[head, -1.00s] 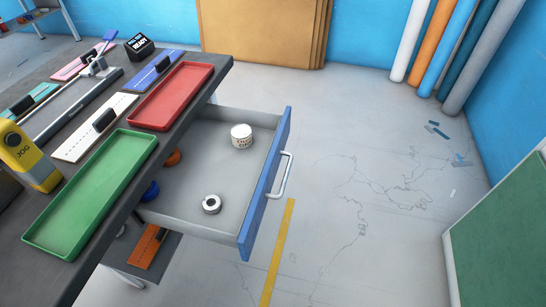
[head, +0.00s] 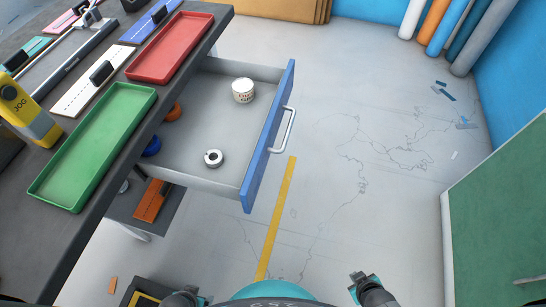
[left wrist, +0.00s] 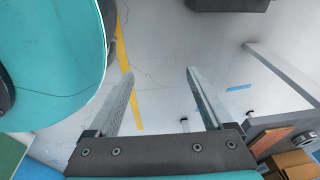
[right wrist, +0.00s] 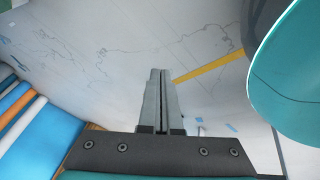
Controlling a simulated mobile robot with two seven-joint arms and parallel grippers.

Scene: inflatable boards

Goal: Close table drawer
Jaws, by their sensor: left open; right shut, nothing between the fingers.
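The table drawer (head: 230,125) is pulled out from the dark table (head: 90,245). It has a grey inside, a blue front (head: 268,140) and a silver handle (head: 284,130). Inside it are a white tub (head: 243,90), a white roll (head: 213,158), and orange and blue round items partly hidden under the tabletop. My left gripper (left wrist: 160,73) is open and empty over the floor in the left wrist view. My right gripper (right wrist: 160,71) is shut with nothing in it in the right wrist view. Neither gripper touches the drawer.
On the tabletop are a green tray (head: 95,150), a red tray (head: 172,48) and a yellow device (head: 27,112). A green board (head: 500,225) stands at the right, rolls (head: 455,35) at the back right. The floor right of the drawer is clear, with a yellow stripe (head: 277,215).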

